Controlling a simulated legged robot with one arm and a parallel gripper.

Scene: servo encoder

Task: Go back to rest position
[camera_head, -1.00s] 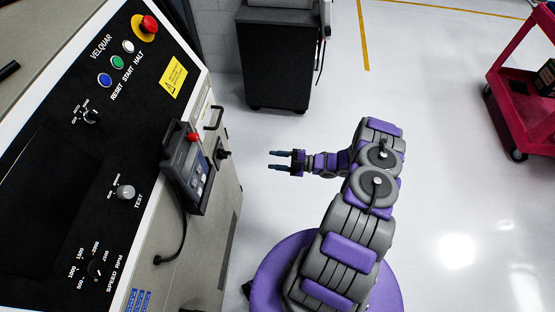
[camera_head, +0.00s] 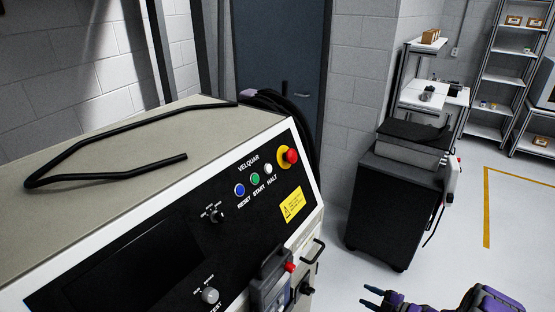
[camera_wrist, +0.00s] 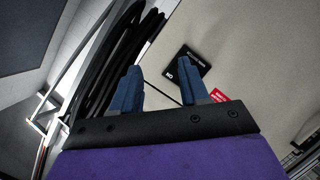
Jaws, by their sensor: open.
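My gripper (camera_head: 372,298) shows at the bottom edge of the head view, to the right of the control panel, with part of my purple and grey arm. In the wrist view its two blue fingers (camera_wrist: 160,92) stand apart with nothing between them. The gripper is open and empty. The rest of my arm is cut off by the lower frame edge.
The Velquar machine's panel (camera_head: 150,262) fills the left, with a pendant (camera_head: 268,285) and handle (camera_head: 313,250) on its side. A black bent rod (camera_head: 100,140) lies on top. A dark cabinet (camera_head: 385,215) stands behind right. Floor (camera_head: 480,270) at right is clear.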

